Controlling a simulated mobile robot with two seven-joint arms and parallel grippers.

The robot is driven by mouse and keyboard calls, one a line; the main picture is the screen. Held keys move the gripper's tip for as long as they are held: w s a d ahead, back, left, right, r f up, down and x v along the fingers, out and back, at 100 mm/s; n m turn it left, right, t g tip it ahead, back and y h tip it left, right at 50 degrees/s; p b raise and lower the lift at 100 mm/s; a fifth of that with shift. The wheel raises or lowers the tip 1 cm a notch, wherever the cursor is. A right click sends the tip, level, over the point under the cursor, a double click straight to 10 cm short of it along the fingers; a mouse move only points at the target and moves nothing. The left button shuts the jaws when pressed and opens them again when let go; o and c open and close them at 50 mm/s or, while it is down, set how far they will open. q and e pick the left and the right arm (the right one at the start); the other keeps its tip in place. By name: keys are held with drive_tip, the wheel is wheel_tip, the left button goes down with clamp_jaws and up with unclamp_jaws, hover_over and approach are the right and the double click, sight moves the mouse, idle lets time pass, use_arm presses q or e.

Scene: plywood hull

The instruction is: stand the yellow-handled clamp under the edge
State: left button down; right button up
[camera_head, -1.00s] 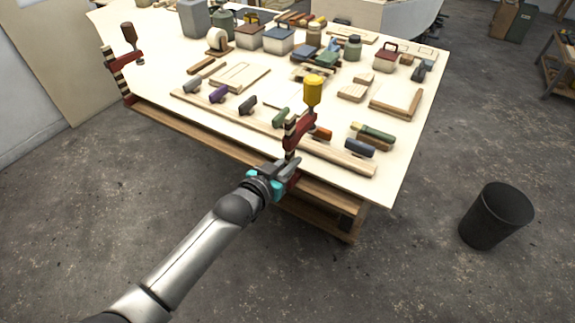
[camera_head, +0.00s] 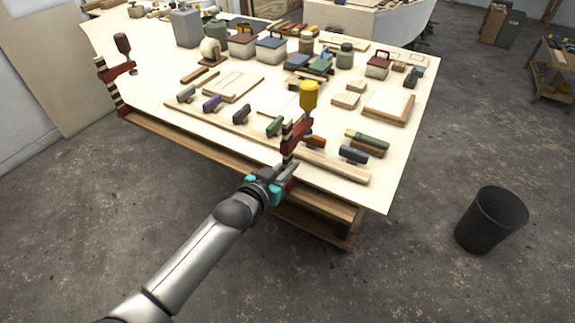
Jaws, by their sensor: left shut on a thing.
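The yellow-handled clamp (camera_head: 301,128) stands upright at the near edge of the plywood table (camera_head: 395,190). Its yellow handle (camera_head: 308,95) is at the top, above the tabletop, and its red and striped body runs down past the edge. My left gripper (camera_head: 281,178) is shut on the lower part of the clamp, just outside the table edge. The gripper hides the clamp's lowest part, and I cannot tell whether its lower jaw touches the underside. My right gripper is not in view.
A second clamp (camera_head: 115,72) with a brown handle sits at the table's left corner. A wooden strip (camera_head: 227,128) with several coloured-handled tools lies along the near edge. Boxes and jars stand farther back. A black bin (camera_head: 491,219) stands on the floor at right.

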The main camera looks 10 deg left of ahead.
use_arm(q)
drive_tip(key=shift+w+r, duration=0.1)
drive_tip(key=shift+r, duration=0.05)
drive_tip(key=c, duration=0.8)
unclamp_jaws()
drive_tip(key=shift+f, duration=0.25)
drive_tip(key=p+v, duration=0.2)
drive_tip(key=v, duration=1.3)
drive_tip(key=shift+r+p, duration=0.2)
drive_tip(key=shift+p, duration=0.15)
